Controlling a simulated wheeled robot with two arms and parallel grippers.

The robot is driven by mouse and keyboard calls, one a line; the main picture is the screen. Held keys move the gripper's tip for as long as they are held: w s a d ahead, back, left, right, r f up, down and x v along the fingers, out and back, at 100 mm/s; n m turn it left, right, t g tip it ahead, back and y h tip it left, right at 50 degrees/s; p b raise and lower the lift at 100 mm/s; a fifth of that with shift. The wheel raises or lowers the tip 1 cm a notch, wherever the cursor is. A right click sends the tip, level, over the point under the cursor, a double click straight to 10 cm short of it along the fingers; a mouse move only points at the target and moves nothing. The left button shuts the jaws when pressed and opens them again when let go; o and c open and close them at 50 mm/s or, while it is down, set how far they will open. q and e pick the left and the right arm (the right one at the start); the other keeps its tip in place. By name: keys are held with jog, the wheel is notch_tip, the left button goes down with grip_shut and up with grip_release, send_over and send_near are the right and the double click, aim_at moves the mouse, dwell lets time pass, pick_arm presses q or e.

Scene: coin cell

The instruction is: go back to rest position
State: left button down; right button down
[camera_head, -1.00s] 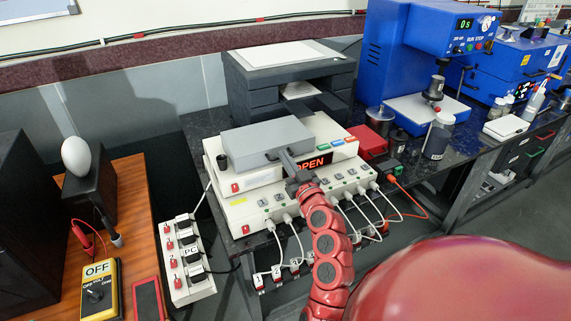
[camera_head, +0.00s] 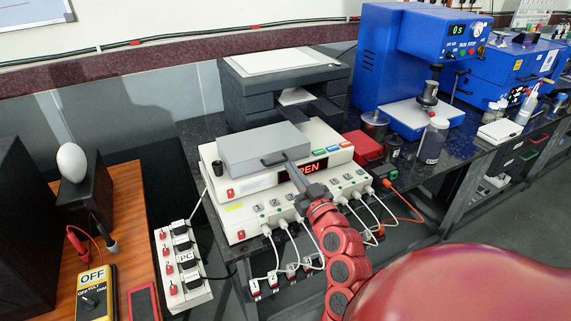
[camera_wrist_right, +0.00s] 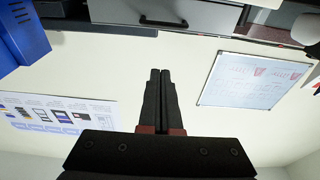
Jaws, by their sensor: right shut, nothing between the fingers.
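My right gripper (camera_head: 291,168) reaches up from the bottom of the head view on its red jointed arm, in front of the white instrument with the grey lid (camera_head: 264,147). Its dark fingers point toward the lid's front handle (camera_head: 273,160); I cannot tell whether they touch it. In the right wrist view the two black fingers (camera_wrist_right: 160,74) are together with nothing between them. The instrument's red display (camera_head: 306,168) is partly covered by the gripper and reads "PEN" at its visible end. My left gripper is not in view.
A white channel box (camera_head: 236,219) with cables sits below the instrument. A dark printer-like unit (camera_head: 240,100) stands behind. A blue machine (camera_head: 375,65) is at the right. A power strip (camera_head: 183,262) and a yellow OFF meter (camera_head: 96,295) are at the left.

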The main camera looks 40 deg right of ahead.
jog(key=shift+v, duration=0.8)
